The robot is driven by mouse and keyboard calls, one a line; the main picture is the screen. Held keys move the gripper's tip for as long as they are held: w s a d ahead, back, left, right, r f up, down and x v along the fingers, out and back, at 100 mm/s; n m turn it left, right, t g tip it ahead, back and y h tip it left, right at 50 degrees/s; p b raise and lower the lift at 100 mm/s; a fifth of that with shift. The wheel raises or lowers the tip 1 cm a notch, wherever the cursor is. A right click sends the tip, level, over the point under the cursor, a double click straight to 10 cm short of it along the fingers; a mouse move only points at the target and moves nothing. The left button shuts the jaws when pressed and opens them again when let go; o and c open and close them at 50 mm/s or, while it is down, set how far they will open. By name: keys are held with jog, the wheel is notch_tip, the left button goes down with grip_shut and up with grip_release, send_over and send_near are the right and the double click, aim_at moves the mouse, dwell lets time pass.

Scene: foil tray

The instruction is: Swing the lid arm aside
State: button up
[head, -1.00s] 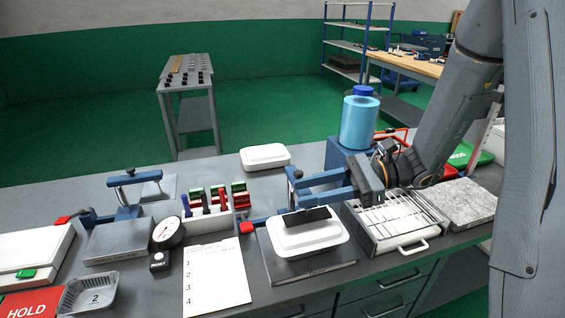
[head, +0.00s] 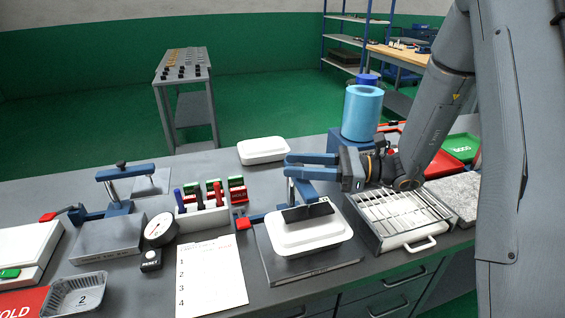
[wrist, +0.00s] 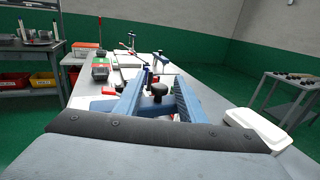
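A blue lid arm (head: 300,193) stands at the front middle in the head view, with a black pad (head: 307,212) over a white lidded tray (head: 300,235). My gripper (head: 288,165) is level above this arm, fingers pointing left. In the wrist view the arm's black knob (wrist: 158,90) shows between the fingers of my gripper (wrist: 157,88), with gaps at its sides. The fingers are apart and look empty of any grip. In the head view the fingers hide the knob.
A similar blue clamp arm (head: 125,174) stands at left. A marker rack (head: 203,217), a dial gauge (head: 160,229) and a paper sheet (head: 212,275) lie between. A wire rack (head: 400,218) is right, a blue bottle (head: 362,110) behind. A white container (head: 264,150) sits at the back edge.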

jog(key=shift+w+a+p, duration=0.2)
jog(key=shift+a+p, duration=0.25)
jog(key=shift+a, duration=1.5)
grip_shut()
